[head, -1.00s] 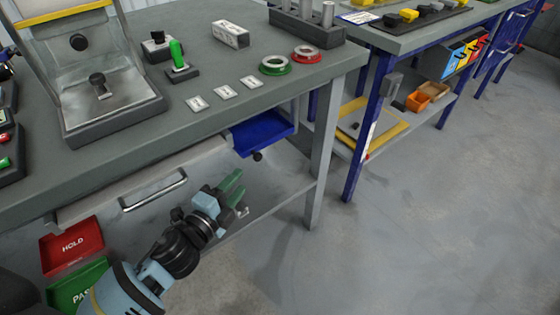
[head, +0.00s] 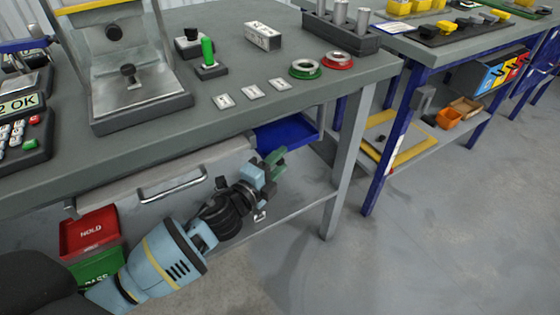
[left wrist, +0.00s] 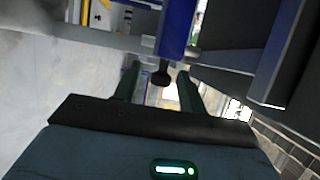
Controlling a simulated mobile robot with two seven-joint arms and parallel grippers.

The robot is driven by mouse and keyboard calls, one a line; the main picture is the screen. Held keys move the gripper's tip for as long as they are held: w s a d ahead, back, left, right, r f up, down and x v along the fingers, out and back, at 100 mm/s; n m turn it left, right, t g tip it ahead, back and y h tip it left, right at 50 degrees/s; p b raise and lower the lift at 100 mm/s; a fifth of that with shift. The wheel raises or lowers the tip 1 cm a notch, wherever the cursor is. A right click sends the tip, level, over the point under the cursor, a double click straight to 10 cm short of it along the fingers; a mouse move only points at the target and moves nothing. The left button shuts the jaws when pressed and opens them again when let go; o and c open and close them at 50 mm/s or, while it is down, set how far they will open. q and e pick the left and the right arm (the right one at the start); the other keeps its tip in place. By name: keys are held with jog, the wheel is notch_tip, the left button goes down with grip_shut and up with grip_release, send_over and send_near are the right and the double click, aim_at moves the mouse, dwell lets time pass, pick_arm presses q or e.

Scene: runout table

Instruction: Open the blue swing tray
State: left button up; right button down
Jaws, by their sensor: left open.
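The blue swing tray (head: 292,132) hangs under the grey tabletop near its right corner, partly sticking out past the table's edge. My left gripper (head: 277,163) is in front of and just below the tray, with its green fingers pointing toward it. In the left wrist view the tray (left wrist: 178,25) shows at the top, with a dark round knob (left wrist: 160,78) under its end. The knob appears between my two open left fingers (left wrist: 159,80); I cannot tell how far ahead of them it is. In the head view the gripper hides the knob. My right gripper is not seen.
A drawer with a metal handle (head: 173,187) is left of the tray. Red HOLD (head: 90,230) and green PASS (head: 96,265) bins sit lower left. A grey table leg (head: 346,165) stands right of the tray. The floor beyond is clear.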

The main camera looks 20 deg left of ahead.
pick_arm(q)
jog(key=shift+w+d, duration=0.15)
jog(key=shift+w, duration=0.25)
grip_shut()
dwell(0.4)
